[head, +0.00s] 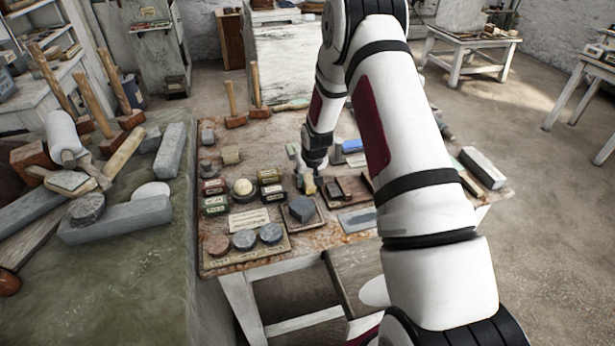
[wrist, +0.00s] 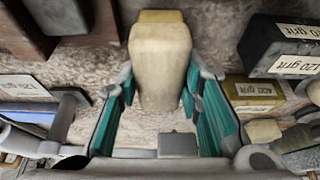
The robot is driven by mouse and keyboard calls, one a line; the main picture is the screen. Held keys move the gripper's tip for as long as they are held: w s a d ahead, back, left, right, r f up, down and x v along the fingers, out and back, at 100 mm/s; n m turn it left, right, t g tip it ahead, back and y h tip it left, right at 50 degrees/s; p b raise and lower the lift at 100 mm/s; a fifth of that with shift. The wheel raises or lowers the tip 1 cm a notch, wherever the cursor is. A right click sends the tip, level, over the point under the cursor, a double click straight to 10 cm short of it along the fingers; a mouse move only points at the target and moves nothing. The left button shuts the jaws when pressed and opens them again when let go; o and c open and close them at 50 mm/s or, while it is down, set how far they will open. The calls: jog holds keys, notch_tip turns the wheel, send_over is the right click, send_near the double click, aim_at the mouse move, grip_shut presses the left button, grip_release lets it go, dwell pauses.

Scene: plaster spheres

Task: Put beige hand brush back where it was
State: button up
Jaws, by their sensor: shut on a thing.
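The beige hand brush (wrist: 160,60) shows in the wrist view as a pale block with rounded edges, between my two teal-padded fingers. My gripper (wrist: 158,95) is shut on it. In the head view my gripper (head: 309,178) is low over the middle of the cluttered table, with a small tan part of the brush just visible below it. The rest of the brush is hidden there by the gripper. I cannot tell whether the brush touches the tabletop.
The worktable (head: 222,262) is crowded. Labelled grit blocks (wrist: 295,50) lie close right of the brush, and a dark block (wrist: 58,15) lies at upper left. A plate with round discs (head: 244,240) is at the front. A mossy bench (head: 120,290) with tools stands left.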

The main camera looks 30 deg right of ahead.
jog(key=shift+f, duration=0.15)
jog(key=o, duration=1)
jog(key=shift+o, duration=0.2)
